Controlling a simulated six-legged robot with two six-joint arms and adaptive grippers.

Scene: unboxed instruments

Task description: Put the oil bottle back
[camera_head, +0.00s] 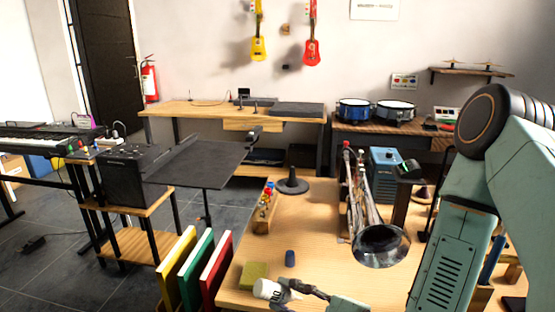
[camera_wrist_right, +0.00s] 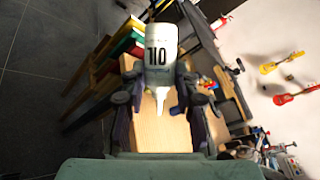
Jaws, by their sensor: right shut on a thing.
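The oil bottle (camera_head: 268,289) is white with dark lettering and sits low in the head view, at the near end of the wooden table. My right gripper (camera_head: 287,289) is shut on it. In the right wrist view the oil bottle (camera_wrist_right: 161,52) shows between the fingers of my right gripper (camera_wrist_right: 158,80), with its pale tapered nozzle pointing down in the picture. A wooden rack (camera_head: 263,223) with several small coloured items stands at the table's left edge, beyond the bottle. My left gripper is not in view.
A yellow-green block (camera_head: 254,275) and a small blue cylinder (camera_head: 290,258) are near the bottle. Yellow, green and red panels (camera_head: 215,272) stand left of the table. The table's middle is clear.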

